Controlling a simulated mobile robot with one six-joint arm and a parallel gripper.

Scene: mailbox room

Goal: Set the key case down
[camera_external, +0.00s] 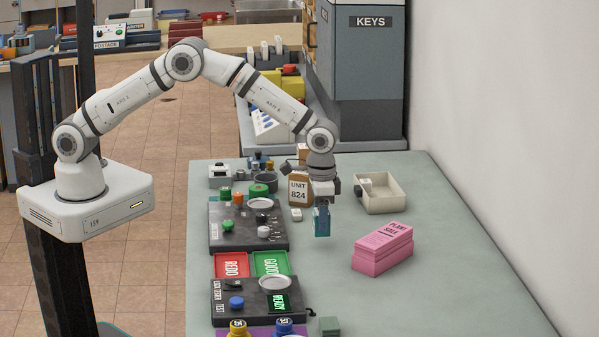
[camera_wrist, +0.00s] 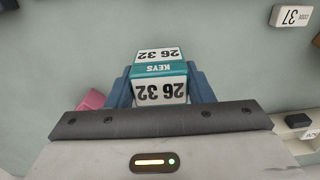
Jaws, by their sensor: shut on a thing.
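The key case (camera_external: 322,222) is a small teal box. In the wrist view the key case (camera_wrist: 158,69) shows white labels reading "26 32" and "KEYS". My gripper (camera_external: 325,203) is shut on it and points down over the grey-green table (camera_external: 330,275). In the wrist view my gripper's (camera_wrist: 160,92) blue fingers press on the left and right sides of the case. The case's underside is hidden, and I cannot tell how wide the gap to the table is.
A pink flyer stack (camera_external: 382,250) lies right of the case and a cream tray (camera_external: 380,193) stands behind it. A "UNIT 824" box (camera_external: 299,189) is close behind left. Dark panels (camera_external: 240,240) and red (camera_external: 230,265) and green (camera_external: 271,263) trays line the left. The front right table is clear.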

